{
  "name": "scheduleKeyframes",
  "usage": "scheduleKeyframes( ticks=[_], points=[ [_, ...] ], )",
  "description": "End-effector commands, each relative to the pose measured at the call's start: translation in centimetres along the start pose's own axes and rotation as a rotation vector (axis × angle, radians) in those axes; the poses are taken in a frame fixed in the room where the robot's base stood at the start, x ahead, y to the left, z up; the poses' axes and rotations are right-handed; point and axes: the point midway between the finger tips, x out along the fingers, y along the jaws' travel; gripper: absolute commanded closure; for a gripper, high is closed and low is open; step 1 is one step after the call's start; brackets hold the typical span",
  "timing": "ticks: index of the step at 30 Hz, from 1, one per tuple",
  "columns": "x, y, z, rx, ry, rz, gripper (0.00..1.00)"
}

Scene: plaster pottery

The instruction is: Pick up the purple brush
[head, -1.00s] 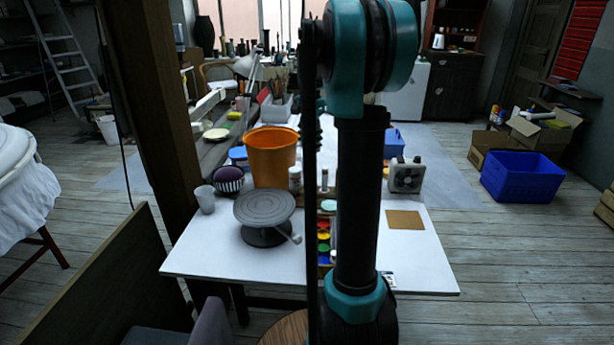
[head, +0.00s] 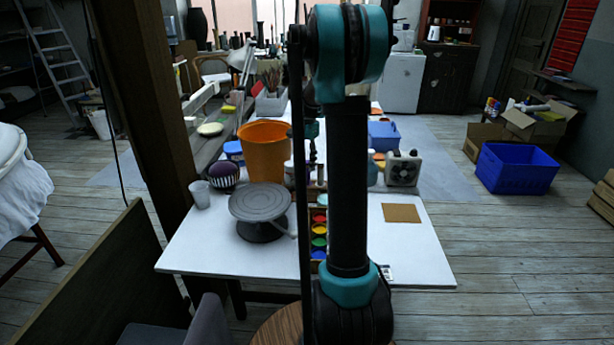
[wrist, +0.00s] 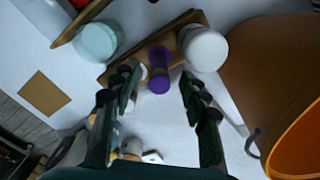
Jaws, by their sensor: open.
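In the wrist view the purple brush (wrist: 159,83) shows as a short purple cylinder seen nearly end-on, at a brown wooden holder (wrist: 122,68). My gripper (wrist: 160,76) is open, with one dark finger on each side of the purple piece. The fingers look apart from it, but I cannot tell the depth gap. In the head view my own arm covers the middle of the white table (head: 410,245), and I cannot make out the brush there.
A white-topped jar (wrist: 204,50) stands close by the right finger, with the orange bucket (wrist: 258,80) beyond it. A pale green jar (wrist: 97,41) is on the left. The grey turntable (head: 259,204), paint pots (head: 319,230) and a small fan (head: 402,168) stand on the table.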

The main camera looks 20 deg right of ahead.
Motion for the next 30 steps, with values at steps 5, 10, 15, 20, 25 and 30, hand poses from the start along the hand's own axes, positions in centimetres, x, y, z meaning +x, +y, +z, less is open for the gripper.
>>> scheduleKeyframes(
  ticks=[5,10,15,20,25,30],
  points=[
    [2.0,0.0,-0.3,0.0,0.0,0.0,0.55],
    [4.3,-0.1,-0.5,0.0,0.0,0.0,0.55],
    [5.2,-0.1,-0.5,0.0,0.0,0.0,0.55],
    [5.2,0.0,-0.5,0.0,0.0,0.0,0.55],
    [5.1,0.0,-0.5,0.0,0.0,0.0,0.74],
    [5.1,0.0,-0.5,0.0,0.0,0.0,0.95]
  ],
)
